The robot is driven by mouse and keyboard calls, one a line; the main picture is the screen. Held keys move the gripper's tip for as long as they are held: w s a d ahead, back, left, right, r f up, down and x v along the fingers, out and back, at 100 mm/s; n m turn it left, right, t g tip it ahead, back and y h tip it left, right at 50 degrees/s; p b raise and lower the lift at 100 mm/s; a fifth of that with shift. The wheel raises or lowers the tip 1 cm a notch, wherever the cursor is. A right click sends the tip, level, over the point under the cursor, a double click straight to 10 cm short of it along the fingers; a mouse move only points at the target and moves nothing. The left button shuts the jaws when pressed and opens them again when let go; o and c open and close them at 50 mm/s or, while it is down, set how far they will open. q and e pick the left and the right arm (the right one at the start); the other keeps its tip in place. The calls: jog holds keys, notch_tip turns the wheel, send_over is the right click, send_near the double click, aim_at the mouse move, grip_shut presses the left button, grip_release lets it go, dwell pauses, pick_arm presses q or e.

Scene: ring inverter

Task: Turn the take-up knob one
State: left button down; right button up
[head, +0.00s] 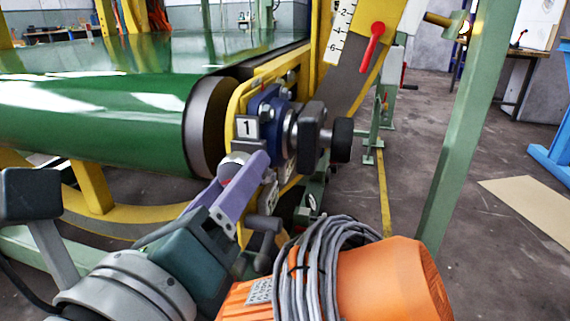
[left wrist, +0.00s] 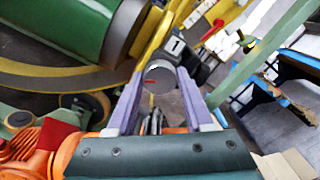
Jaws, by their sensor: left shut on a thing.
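The take-up knob (head: 230,164) is a round grey knob with a red mark, just below a white plate marked "1" (head: 247,127). My left gripper (head: 240,168) is shut on it, with its purple fingers on either side. The near finger hides part of the knob in the head view. In the left wrist view, the knob (left wrist: 160,76) sits between the tips of the left gripper (left wrist: 159,82), its red mark pointing left. The plate "1" (left wrist: 175,45) shows just beyond it. My right gripper is not in view.
A green roller (head: 95,118) lies left of the knob, on a yellow frame (head: 95,186). A blue bearing block (head: 266,106) and a black handle (head: 341,140) are close above and right. An orange motor (head: 390,282) with grey cable is below. A green post (head: 465,140) stands right.

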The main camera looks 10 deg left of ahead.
pick_arm(q)
jog(key=shift+n, duration=0.6)
jog(key=shift+c, duration=1.4)
grip_release()
jog(key=s+b, duration=0.5)
jog(key=s, duration=0.5)
jog(key=shift+a, duration=0.15)
